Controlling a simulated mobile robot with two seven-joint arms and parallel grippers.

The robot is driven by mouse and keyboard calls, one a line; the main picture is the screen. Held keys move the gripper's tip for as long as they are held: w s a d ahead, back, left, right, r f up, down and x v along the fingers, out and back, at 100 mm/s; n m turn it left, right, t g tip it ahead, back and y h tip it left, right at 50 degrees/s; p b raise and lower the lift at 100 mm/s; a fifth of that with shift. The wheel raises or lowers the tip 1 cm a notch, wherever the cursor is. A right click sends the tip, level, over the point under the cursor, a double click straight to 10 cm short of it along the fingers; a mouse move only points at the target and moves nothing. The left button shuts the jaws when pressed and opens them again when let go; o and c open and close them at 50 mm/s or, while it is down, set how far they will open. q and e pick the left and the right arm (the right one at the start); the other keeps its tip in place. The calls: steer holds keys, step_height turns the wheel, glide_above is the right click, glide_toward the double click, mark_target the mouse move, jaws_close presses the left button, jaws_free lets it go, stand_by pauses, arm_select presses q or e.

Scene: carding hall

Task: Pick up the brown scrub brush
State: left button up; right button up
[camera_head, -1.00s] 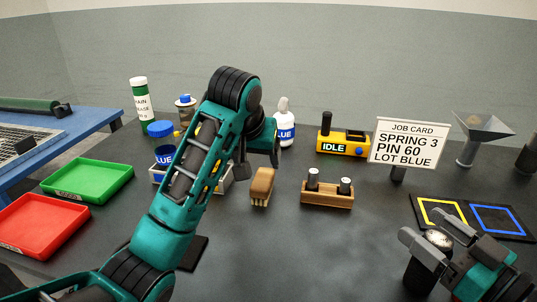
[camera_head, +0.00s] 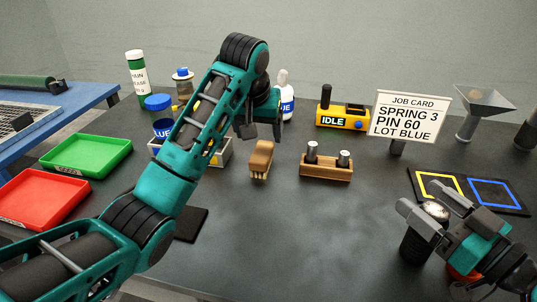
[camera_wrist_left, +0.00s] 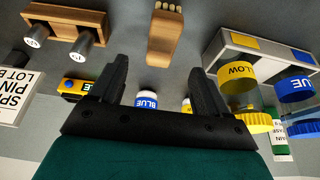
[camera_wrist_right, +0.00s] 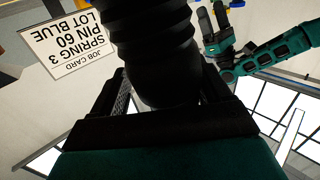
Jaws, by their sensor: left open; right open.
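The brown scrub brush (camera_head: 261,160) lies on the dark table in the middle of the head view, with its pale bristles toward the near side. It also shows in the left wrist view (camera_wrist_left: 165,35), beyond and between the fingertips. My left gripper (camera_head: 260,136) is open and empty, above the table just behind the brush and apart from it. Its fingers show in the left wrist view (camera_wrist_left: 157,75). My right gripper (camera_head: 427,198) is open at the right, its fingers on either side of a black ribbed cylinder (camera_wrist_right: 155,45); contact is unclear.
A wooden holder with two pins (camera_head: 326,172) stands right of the brush. A parts tray (camera_head: 222,154) with jars is to its left, partly behind my left arm. The near middle table is clear.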

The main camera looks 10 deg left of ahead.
mark_target(262, 151)
arm_select(q)
steer(key=x, duration=0.9)
steer(key=shift+a+f, duration=0.1)
steer(key=shift+f, duration=0.1)
steer(key=shift+f, duration=0.2)
stand_by(0.4)
steer(key=c, duration=1.2)
step_height(262, 151, up, 11)
steer(key=shift+f, duration=0.2)
